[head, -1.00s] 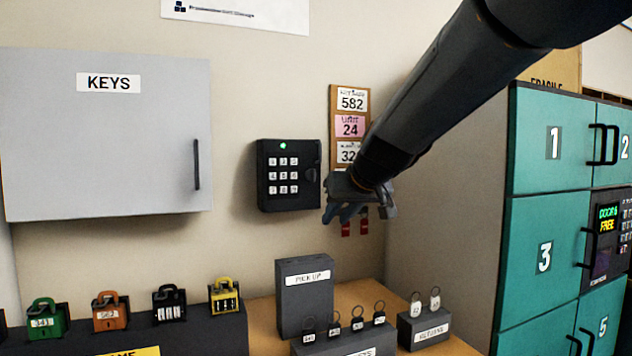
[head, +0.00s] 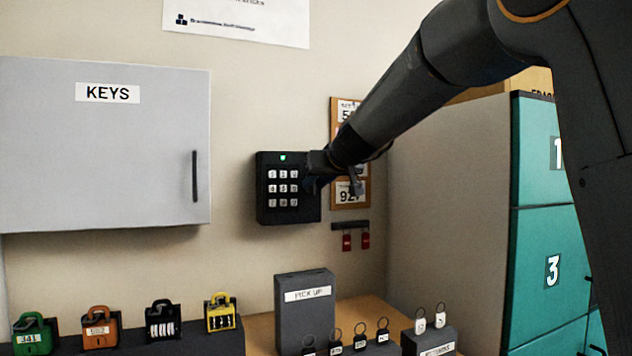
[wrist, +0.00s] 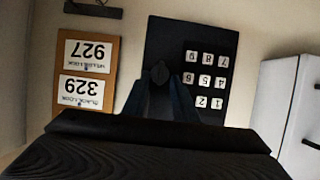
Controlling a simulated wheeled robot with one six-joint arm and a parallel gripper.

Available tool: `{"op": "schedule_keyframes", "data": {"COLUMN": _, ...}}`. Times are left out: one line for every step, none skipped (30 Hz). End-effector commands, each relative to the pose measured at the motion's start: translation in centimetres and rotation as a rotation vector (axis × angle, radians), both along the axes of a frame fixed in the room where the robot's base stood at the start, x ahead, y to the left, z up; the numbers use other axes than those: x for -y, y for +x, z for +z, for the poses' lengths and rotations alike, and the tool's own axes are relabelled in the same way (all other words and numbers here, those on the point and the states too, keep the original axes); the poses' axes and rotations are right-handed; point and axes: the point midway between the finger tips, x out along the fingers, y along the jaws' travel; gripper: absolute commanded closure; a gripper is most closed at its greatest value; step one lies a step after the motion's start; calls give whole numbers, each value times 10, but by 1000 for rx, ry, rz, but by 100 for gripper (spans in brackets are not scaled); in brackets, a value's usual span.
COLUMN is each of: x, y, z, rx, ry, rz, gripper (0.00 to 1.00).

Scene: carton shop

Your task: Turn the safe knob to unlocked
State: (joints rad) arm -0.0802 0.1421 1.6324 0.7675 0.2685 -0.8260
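The black safe box (head: 288,214) is on the wall, with white number keys and a small lit green lamp (head: 283,157). It also shows upside down in the wrist view (wrist: 208,50). A dark knob (wrist: 160,72) sits on the safe's plain half beside the keys. My gripper (head: 312,172) is at the safe's right half and hides the knob in the head view. In the wrist view, its two dark fingers (wrist: 160,84) reach up to the knob, one on each side. I cannot tell whether they press on it. The knob's turn position is unclear.
A grey KEYS cabinet (head: 105,160) hangs left of the safe. A board with number cards (wrist: 86,80) and red tags (head: 356,241) are on its right. Below stand padlocks, a PICK UP box (head: 305,320) and key tags. Teal lockers (head: 545,235) stand at right.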

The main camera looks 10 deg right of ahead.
Motion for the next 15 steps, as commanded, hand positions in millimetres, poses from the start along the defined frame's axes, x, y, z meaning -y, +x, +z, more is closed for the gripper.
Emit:
{"op": "schedule_keyframes", "data": {"x": 0, "y": 2, "z": -1, "rx": -1, "ry": 0, "rz": 0, "gripper": 74}}
{"op": "schedule_keyframes", "data": {"x": -1, "y": 2, "z": -1, "rx": -1, "ry": 0, "rz": 0, "gripper": 74}}
{"op": "schedule_keyframes", "data": {"x": -1, "y": 3, "z": -2, "rx": -1, "ry": 0, "rz": 0, "gripper": 74}}
{"op": "schedule_keyframes", "data": {"x": -1, "y": 3, "z": -2, "rx": -1, "ry": 0, "rz": 0, "gripper": 74}}
{"op": "schedule_keyframes", "data": {"x": -1, "y": 3, "z": -2, "rx": -1, "ry": 0, "rz": 0, "gripper": 74}}
{"op": "schedule_keyframes", "data": {"x": -1, "y": 3, "z": -2, "rx": -1, "ry": 0, "rz": 0, "gripper": 74}}
{"op": "schedule_keyframes", "data": {"x": -1, "y": 3, "z": -2, "rx": -1, "ry": 0, "rz": 0, "gripper": 74}}
{"op": "schedule_keyframes", "data": {"x": -1, "y": 3, "z": -2, "rx": -1, "ry": 0, "rz": 0, "gripper": 74}}
{"op": "schedule_keyframes", "data": {"x": -1, "y": 3, "z": -2, "rx": -1, "ry": 0, "rz": 0, "gripper": 74}}
{"op": "schedule_keyframes", "data": {"x": -1, "y": 3, "z": -2, "rx": -1, "ry": 0, "rz": 0, "gripper": 78}}
{"op": "schedule_keyframes", "data": {"x": -1, "y": 3, "z": -2, "rx": -1, "ry": 0, "rz": 0, "gripper": 83}}
{"op": "schedule_keyframes", "data": {"x": -1, "y": 3, "z": -2, "rx": -1, "ry": 0, "rz": 0, "gripper": 89}}
{"op": "schedule_keyframes", "data": {"x": -1, "y": 3, "z": -2, "rx": -1, "ry": 0, "rz": 0, "gripper": 94}}
{"op": "schedule_keyframes", "data": {"x": -1, "y": 3, "z": -2, "rx": -1, "ry": 0, "rz": 0, "gripper": 100}}
{"op": "schedule_keyframes", "data": {"x": -1, "y": 3, "z": -2, "rx": -1, "ry": 0, "rz": 0, "gripper": 100}}
